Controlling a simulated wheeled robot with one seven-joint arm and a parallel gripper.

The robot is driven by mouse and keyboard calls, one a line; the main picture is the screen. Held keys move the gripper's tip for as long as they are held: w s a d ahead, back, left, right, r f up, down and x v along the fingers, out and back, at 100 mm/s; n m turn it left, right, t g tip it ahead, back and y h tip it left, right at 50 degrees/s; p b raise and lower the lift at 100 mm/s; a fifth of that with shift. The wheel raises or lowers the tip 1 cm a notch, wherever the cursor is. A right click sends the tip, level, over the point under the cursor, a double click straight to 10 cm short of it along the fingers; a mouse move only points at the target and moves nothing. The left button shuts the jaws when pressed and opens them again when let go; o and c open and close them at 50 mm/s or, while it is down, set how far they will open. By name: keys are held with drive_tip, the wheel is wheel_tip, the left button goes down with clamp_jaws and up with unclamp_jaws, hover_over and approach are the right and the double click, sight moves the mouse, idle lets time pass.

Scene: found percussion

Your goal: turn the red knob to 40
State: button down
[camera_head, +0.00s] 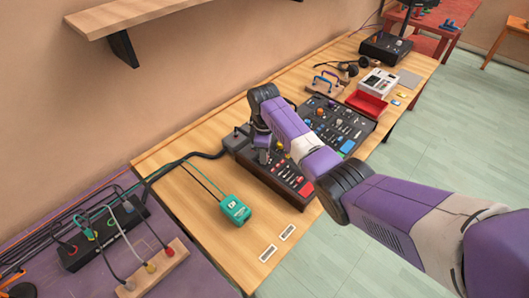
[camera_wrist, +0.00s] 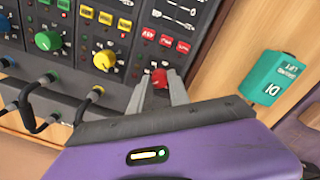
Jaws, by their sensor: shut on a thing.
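In the wrist view a red knob (camera_wrist: 159,76) sits low on the dark control panel (camera_wrist: 84,22). My gripper (camera_wrist: 157,84) is at it, with one grey finger on each side, shut on the knob. The number that the knob points to is hidden or too small to read. In the head view my arm reaches over the panel's near section (camera_head: 307,205), and my wrist hides most of the knob's surroundings.
A yellow knob (camera_wrist: 104,60) and a green knob (camera_wrist: 47,41) are left of the red one. Black cables (camera_wrist: 40,110) loop below them. A teal box (camera_head: 234,210) lies left of the panel on the wooden table (camera_head: 190,222). A red tray (camera_head: 366,103) stands farther back.

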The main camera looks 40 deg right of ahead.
drive_tip(key=shift+w+n, duration=0.1)
drive_tip(key=shift+n, duration=0.5)
drive_tip(key=c, duration=1.2)
unclamp_jaws()
drive_tip(key=shift+c, duration=0.2)
drive_tip(key=shift+a+r+b, duration=0.15)
drive_tip(key=shift+r+b, duration=0.25)
drive_tip(key=shift+r, duration=3.55)
